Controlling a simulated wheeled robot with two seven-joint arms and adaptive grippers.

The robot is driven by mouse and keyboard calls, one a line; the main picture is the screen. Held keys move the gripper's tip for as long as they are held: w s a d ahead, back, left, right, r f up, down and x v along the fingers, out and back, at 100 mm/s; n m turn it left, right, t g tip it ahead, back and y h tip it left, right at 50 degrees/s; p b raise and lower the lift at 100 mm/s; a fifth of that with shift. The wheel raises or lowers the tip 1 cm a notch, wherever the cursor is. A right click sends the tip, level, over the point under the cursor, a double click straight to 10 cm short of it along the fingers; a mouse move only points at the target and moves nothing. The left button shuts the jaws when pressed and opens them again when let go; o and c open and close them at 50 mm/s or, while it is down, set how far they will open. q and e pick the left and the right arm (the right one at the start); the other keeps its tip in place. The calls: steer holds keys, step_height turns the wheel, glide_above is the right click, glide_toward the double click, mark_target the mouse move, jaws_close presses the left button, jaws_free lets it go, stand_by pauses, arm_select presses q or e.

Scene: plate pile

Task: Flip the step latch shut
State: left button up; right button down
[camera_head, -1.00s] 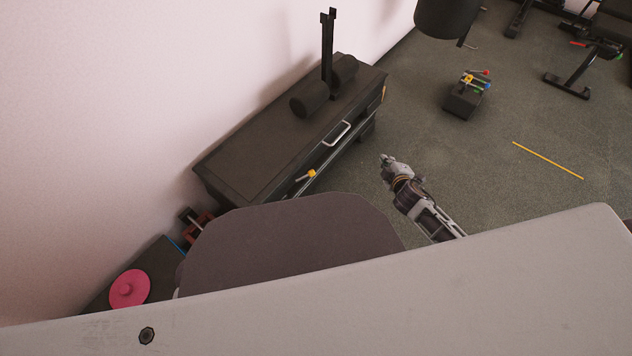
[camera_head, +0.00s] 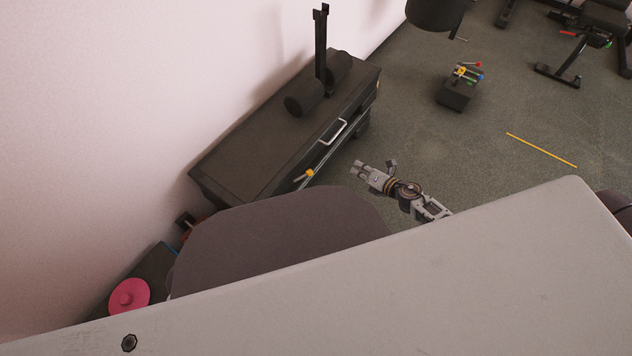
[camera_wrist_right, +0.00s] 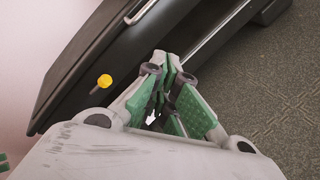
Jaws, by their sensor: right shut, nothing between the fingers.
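The step looks to be the long black box (camera_head: 250,165) against the wall. On its front side is a latch with a yellow knob (camera_head: 310,173) and a short bar pointing down-left; which latch position this is, I cannot tell. The yellow knob (camera_wrist_right: 104,81) also shows in the right wrist view, left of the fingers. My right gripper (camera_head: 361,171) is shut and empty, to the right of the knob and apart from it. Its green-padded fingers (camera_wrist_right: 165,88) fill the middle of the right wrist view. My left gripper is not in view.
A silver handle (camera_head: 333,132) sits on the box front. A black post (camera_head: 320,45) and rollers stand on the box. A dark rounded panel (camera_head: 275,235) lies in front, with a pink disc (camera_head: 129,296) at lower left.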

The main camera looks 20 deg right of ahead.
mark_target(303, 176)
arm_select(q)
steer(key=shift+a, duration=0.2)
arm_select(e)
steer(key=s+a+f+n+g+y, duration=0.3)
steer(key=s+a+n+g+y, duration=0.1)
steer(key=n, duration=0.7)
steer(key=s+a+g, duration=0.1)
steer(key=s+a, duration=0.1)
steer(key=a, duration=0.1)
steer(key=shift+s, duration=0.35)
steer(key=shift+w+f, duration=0.1)
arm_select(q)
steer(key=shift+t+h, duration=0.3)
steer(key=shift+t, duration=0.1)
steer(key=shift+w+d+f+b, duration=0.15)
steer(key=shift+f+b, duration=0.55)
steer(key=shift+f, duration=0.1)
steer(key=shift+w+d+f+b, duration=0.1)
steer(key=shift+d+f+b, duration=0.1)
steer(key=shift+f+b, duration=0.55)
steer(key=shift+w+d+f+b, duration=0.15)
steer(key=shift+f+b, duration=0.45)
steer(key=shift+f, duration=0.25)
arm_select(e)
steer(key=w+a+f, duration=0.2)
steer(key=w+a, duration=0.5)
steer(key=w, duration=0.1)
steer(key=shift+a, duration=0.35)
